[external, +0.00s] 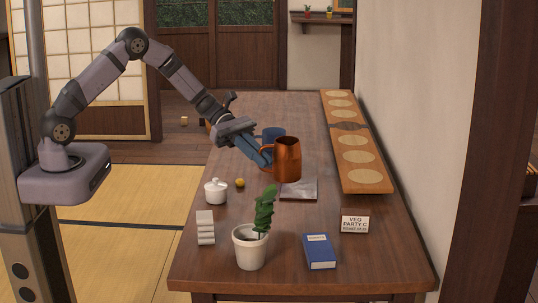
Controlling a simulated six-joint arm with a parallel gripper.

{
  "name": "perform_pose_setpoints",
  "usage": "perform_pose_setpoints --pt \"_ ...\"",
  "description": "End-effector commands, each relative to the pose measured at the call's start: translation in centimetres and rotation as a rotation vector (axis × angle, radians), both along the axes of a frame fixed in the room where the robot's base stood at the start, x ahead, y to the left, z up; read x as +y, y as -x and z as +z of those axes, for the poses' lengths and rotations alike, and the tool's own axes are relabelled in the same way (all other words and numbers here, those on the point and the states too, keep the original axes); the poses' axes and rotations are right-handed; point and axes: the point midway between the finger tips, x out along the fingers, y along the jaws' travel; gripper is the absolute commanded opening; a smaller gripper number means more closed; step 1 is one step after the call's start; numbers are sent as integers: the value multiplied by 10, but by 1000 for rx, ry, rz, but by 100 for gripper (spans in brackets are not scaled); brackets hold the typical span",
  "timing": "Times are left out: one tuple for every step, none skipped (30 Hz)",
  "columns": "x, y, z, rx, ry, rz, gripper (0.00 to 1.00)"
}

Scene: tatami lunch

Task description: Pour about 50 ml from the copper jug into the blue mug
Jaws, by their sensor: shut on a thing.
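The copper jug (288,160) is in the middle of the external view, held upright or nearly so above the table. My gripper (262,155) is at its left side, shut on it, with the blue-grey fingers at the handle. The blue mug (273,133) stands behind the jug and gripper, with only its upper part showing. I cannot tell how near the jug is to the mug in depth. The insides of both vessels are hidden, and no stream of liquid shows.
A grey square (300,189) lies below the jug. A lidded white pot (215,191), yellow ball (240,183), potted plant (249,247), blue book (319,251), sign (354,221) and white stepped object (205,227) stand nearer. A long wooden board (373,156) with round pads lines the right.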

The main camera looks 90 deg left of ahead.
Motion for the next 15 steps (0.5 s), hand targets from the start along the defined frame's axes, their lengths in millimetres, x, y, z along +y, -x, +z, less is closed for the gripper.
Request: perform_pose_setpoints --pt "13 -2 -8 -5 -3 44 0" --pt "19 -3 -8 -6 -3 69 0" --pt "27 -4 -7 -6 -3 102 0" --pt "34 -5 -7 -6 -3 130 0" --pt "40 -6 -7 -6 -2 155 0" --pt "49 -6 -6 -6 -3 189 0" --pt "55 -7 -5 -6 -2 215 0" --pt "62 -7 -4 -7 -3 243 0" --pt "71 -7 -3 -6 -2 279 0" --pt "77 -7 -2 -7 -3 306 0" --pt "83 -7 -1 -7 -2 333 0" --pt "92 -6 1 -7 -2 371 0" --pt "98 -5 2 -7 -3 398 0" --pt "105 -4 4 -6 -3 426 0" --pt "112 -3 6 -7 -2 462 0"
